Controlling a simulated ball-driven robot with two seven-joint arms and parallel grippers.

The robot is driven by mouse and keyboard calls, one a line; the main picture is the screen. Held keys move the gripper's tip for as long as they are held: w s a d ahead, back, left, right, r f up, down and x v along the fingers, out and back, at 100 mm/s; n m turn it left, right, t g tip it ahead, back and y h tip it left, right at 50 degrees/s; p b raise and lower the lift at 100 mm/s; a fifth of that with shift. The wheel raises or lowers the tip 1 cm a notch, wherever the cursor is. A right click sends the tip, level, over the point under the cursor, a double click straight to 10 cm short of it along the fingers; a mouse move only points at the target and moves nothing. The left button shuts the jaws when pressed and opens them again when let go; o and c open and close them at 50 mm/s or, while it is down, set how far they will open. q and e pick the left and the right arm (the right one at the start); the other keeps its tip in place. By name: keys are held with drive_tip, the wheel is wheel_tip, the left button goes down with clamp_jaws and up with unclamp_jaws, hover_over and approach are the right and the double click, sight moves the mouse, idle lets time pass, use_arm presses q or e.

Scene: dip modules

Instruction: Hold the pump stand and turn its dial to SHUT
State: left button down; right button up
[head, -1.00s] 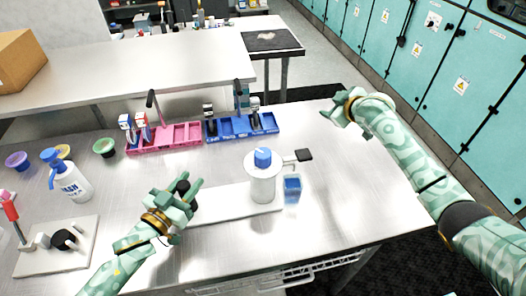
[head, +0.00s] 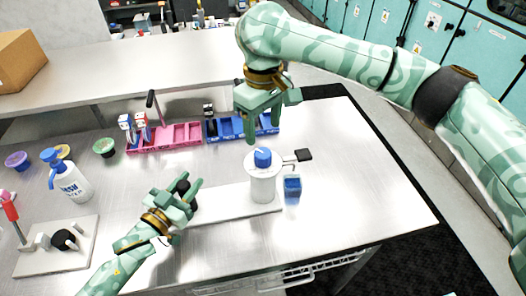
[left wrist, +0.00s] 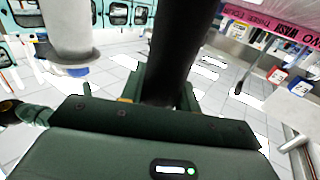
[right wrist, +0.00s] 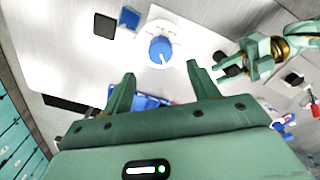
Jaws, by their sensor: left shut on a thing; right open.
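The pump stand's white base plate (head: 225,202) carries a white cylinder (head: 263,188) with a blue dial (head: 263,157) on top. A black post (head: 184,186) rises at the plate's left end. My left gripper (head: 185,192) is shut on this post, which also shows dark between the fingers in the left wrist view (left wrist: 168,55). My right gripper (head: 272,118) is open and empty, fingers down, above and behind the dial. In the right wrist view the dial (right wrist: 160,50) lies beyond the open fingertips, with a small pale mark. Its lettering is unreadable.
A black-ended side arm (head: 304,155) sticks out right of the cylinder, near a small blue block (head: 292,186). Pink (head: 180,138) and blue (head: 225,130) trays stand behind. A wash bottle (head: 73,182) and another white stand (head: 55,250) are left. The table's right side is clear.

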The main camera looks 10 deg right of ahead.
sight(263, 152)
wheel_tip(263, 152, down, 9)
drive_tip(key=shift+r, duration=0.1)
drive_tip(key=c, duration=1)
